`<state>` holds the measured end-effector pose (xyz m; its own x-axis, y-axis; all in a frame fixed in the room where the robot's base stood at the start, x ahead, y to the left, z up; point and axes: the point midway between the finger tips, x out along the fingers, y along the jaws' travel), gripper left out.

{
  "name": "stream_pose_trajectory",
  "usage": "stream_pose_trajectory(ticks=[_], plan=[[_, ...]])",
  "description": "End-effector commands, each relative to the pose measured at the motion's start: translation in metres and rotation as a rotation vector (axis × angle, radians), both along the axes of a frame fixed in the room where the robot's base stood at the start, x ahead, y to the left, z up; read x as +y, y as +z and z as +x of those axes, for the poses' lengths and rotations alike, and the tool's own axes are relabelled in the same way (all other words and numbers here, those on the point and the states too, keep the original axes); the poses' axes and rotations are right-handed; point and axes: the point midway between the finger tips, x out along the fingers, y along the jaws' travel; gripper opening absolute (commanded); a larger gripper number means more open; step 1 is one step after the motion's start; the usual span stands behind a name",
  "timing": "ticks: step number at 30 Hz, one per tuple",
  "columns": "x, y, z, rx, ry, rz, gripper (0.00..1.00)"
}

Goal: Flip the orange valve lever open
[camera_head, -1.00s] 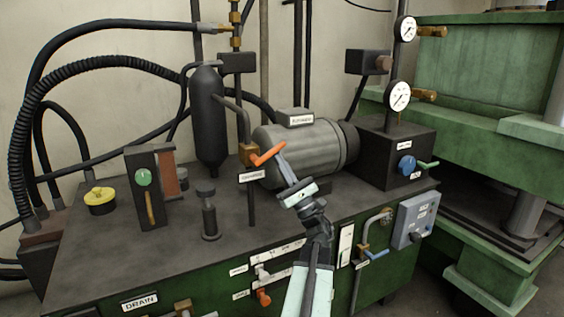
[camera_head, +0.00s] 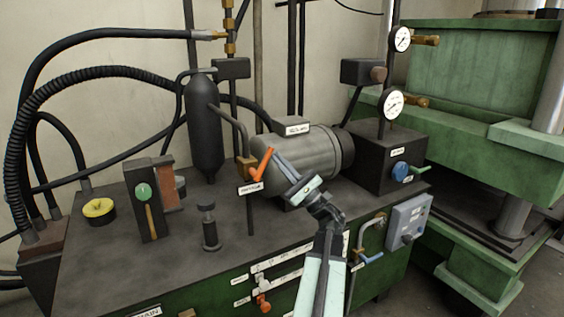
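The orange valve lever (camera_head: 262,165) sits at a brass valve body (camera_head: 246,168) on a dark standpipe, left of the grey motor. The lever slants steeply, its upper end leaning right. My gripper (camera_head: 278,158) reaches up from the lower right, its fingertips just right of the lever's upper part. They look very close to it; contact is not clear. The fingers overlap in this view, so the gap between them cannot be judged. A white label plate (camera_head: 250,188) hangs below the valve. A second, smaller orange handle (camera_head: 263,303) is low on the green front panel.
The grey motor (camera_head: 310,150) stands right behind my gripper. A black cylinder (camera_head: 204,125) and a short dark post (camera_head: 209,228) stand to the left. A dark box with a blue knob (camera_head: 400,171) is at right.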

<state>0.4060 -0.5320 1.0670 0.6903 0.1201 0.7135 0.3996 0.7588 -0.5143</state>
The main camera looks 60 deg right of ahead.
Motion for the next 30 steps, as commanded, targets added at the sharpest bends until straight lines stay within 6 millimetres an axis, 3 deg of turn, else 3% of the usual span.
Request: stream_pose_trajectory(ticks=[12, 30], plan=[[0.017, 0.023, 0.01, 0.0, 0.003, 0.001, 0.0], [0.027, 0.03, 0.016, 0.0, 0.005, 0.001, 0.0]])
